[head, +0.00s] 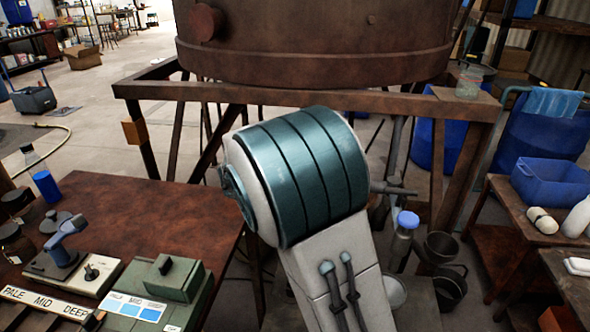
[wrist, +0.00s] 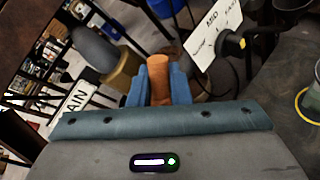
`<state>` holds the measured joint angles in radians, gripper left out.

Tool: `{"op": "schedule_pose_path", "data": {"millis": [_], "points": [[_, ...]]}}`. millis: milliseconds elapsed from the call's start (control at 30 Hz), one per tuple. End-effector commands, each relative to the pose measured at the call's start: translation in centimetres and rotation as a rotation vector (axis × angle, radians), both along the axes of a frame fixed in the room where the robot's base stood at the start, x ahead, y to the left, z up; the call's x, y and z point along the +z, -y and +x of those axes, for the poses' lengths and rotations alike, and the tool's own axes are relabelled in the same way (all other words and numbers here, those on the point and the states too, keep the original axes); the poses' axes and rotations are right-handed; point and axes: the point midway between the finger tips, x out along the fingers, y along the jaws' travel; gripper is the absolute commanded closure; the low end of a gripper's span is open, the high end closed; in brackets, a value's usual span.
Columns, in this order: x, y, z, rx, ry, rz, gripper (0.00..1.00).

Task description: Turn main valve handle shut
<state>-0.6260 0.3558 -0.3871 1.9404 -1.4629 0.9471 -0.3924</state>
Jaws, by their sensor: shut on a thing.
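In the wrist view my gripper (wrist: 158,88) has its blue fingers closed on either side of an orange-brown upright handle (wrist: 158,68). The handle's rounded top sticks up between the fingers. A white sign reading "AIN" (wrist: 73,102), its first letter cut off or hidden, is to the left, so this looks like the main valve handle. A grey rounded part on a brass-coloured cylinder (wrist: 122,72) lies between sign and handle. In the head view my arm covers the middle, and the gripper and handle are hidden behind it. The handle's pivot is not visible.
A large rusty vat (head: 315,45) stands on a brown frame (head: 300,99) behind my arm. A brown table (head: 175,205) with a blue-liquid bottle (head: 43,180) and green box (head: 160,290) is at left. A "MID" plate (wrist: 212,35) is near the gripper's right.

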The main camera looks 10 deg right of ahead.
Motion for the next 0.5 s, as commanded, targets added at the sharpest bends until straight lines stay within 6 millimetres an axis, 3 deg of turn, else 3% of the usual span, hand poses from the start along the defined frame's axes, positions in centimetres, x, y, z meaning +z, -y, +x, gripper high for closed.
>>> {"op": "schedule_pose_path", "data": {"millis": [500], "points": [[-1.44, 0.87, -0.34, -0.001, 0.193, 0.458, 1.00]]}}
